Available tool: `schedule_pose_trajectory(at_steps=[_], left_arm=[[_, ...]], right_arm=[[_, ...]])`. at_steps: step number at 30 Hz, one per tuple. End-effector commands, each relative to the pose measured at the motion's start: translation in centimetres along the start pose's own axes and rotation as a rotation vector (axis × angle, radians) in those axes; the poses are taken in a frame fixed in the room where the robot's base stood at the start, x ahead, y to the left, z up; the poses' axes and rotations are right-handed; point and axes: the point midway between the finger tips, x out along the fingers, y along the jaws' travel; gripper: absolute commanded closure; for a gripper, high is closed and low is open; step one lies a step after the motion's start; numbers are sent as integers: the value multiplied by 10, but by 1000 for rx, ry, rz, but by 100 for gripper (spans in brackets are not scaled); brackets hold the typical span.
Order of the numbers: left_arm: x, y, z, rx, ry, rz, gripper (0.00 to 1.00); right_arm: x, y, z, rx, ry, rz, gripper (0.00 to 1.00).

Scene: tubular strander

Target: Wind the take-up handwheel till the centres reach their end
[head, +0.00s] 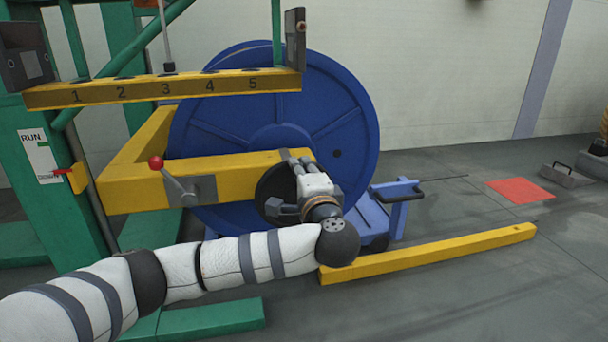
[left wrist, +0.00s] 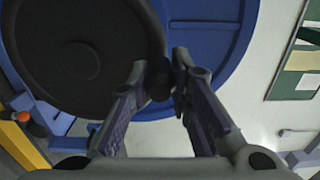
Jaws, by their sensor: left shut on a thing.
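The take-up handwheel (head: 270,188) is a dark disc at the end of the yellow arm, in front of the big blue reel. In the left wrist view the handwheel (left wrist: 70,65) fills the upper left, with a dark handle (left wrist: 157,70) at its right side. My left gripper (head: 286,184) reaches over the handwheel from the front and hides part of it. In the left wrist view its two fingers (left wrist: 160,88) are closed on the handle, one on each side. The centres at the reel's hub are not clearly seen. My right gripper is in neither view.
The blue reel (head: 340,110) stands behind the yellow arm (head: 130,180). A lever with a red knob (head: 156,162) sticks up left of the handwheel. A numbered yellow beam (head: 130,92) crosses above. A yellow floor rail (head: 450,252) lies at right; grey floor beyond is mostly clear.

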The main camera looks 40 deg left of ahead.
Motion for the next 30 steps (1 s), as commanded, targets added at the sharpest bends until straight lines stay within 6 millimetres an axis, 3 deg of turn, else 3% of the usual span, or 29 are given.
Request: schedule_pose_trajectory(at_steps=[15, 16, 18, 26, 30], left_arm=[[0, 0, 1, -16, -2, 0, 100], [0, 0, 1, -16, -2, 0, 74], [0, 0, 1, -16, -1, 1, 61], [0, 0, 1, -15, 0, 1, 61], [-16, 1, -1, -15, 4, 1, 61]], right_arm=[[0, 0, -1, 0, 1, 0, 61], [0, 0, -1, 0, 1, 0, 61], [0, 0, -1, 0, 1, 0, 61], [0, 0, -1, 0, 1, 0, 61], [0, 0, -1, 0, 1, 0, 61]])
